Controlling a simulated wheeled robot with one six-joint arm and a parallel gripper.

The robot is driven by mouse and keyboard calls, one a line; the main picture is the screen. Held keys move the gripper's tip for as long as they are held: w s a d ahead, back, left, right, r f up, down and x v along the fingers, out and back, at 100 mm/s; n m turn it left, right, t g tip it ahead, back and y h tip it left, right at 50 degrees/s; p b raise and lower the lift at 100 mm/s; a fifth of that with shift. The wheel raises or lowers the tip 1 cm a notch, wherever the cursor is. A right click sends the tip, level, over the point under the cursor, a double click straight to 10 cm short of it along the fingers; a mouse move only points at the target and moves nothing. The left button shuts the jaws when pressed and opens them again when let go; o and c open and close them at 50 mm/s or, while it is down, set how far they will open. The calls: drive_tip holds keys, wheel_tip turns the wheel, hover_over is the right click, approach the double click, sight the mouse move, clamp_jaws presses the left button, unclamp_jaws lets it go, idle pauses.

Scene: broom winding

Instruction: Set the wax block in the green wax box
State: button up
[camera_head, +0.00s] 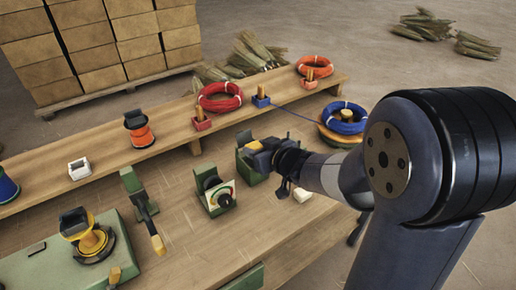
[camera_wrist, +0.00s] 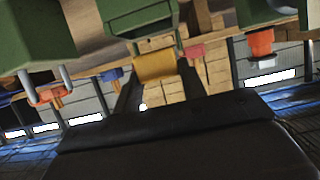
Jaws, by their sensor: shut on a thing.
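The wax block (camera_wrist: 155,68) is an amber-yellow piece between the two dark fingers of my gripper (camera_wrist: 157,77) in the wrist view. In the head view my gripper (camera_head: 257,152) is shut on it, and only a small yellow bit of the block (camera_head: 254,145) shows. The green wax box (camera_head: 246,173) stands on the bench in the middle, right at the gripper, which partly covers it. In the wrist view a green open-framed box (camera_wrist: 140,27) lies just beyond the block. I cannot tell whether block and box touch.
A green device with a dial (camera_head: 216,193) stands left of the box. Bare bench lies in front.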

drive_tip(key=shift+f+b, duration=0.8)
drive_tip(key=shift+f, duration=0.35)
drive_tip(key=shift+f, duration=0.65)
idle(1.0)
drive_tip(key=o, duration=0.7)
drive_tip(key=shift+s+d+r, duration=0.25)
drive_tip(key=shift+s+r, duration=0.1)
drive_tip(key=shift+p+v, duration=2.95)
drive_tip(key=shift+v, duration=2.1)
drive_tip(key=shift+f, duration=0.2)
